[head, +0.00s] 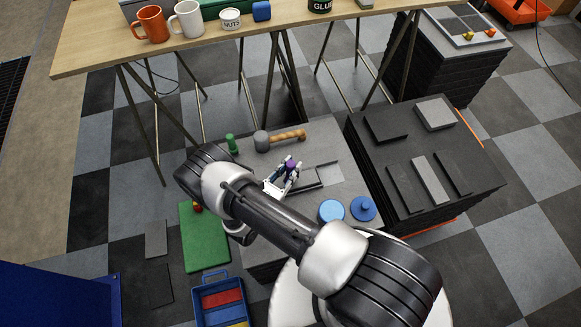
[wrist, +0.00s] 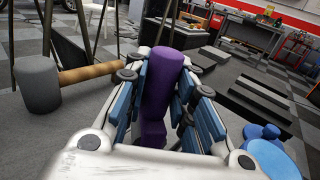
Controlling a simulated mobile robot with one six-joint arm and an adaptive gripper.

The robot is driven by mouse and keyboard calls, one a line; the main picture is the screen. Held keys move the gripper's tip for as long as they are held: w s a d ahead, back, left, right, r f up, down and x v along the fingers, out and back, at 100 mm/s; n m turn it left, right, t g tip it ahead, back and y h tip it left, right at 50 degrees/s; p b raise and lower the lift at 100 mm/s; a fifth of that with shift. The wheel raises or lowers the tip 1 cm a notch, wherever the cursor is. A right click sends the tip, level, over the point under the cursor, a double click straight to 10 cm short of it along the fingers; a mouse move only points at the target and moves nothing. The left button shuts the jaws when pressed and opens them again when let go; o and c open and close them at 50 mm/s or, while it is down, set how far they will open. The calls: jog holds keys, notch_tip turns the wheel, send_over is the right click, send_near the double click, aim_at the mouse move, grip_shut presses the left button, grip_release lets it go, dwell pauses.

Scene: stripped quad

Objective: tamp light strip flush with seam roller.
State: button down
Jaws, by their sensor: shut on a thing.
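My gripper (head: 284,176) is shut on a purple tool, seen in the wrist view (wrist: 160,85) upright between the blue finger pads. It may be the seam roller, but I cannot make out a wheel. In the head view the gripper is above the grey slab (head: 325,150), left of a shallow slot (head: 330,176). A light strip (head: 430,179) lies between two dark bars on the dark stack (head: 480,185) to the right, apart from the gripper. I cannot tell whether it sits flush. The tool's lower end is hidden by the fingers.
A mallet (head: 285,137) and a green piece (head: 232,144) are on the slab behind the gripper. A blue disc (head: 331,210) and a knobbed blue lid (head: 363,208) sit at its front right. A trestle table (head: 100,57) stands behind. A blue tray (head: 209,314) is at lower left.

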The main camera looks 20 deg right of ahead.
jog(key=shift+f, duration=1.4)
dwell(1.4)
jog(key=shift+r+p, duration=2.9)
jog(key=shift+r, duration=1.2)
jog(key=w+a+r, duration=0.1)
jog(key=w+r, duration=0.2)
jog(key=r, duration=1)
notch_tip(320, 180, up, 13)
send_over(290, 164)
jog(key=w, duration=0.2)
jog(key=shift+w+d, duration=0.15)
jog(key=shift+w, duration=0.05)
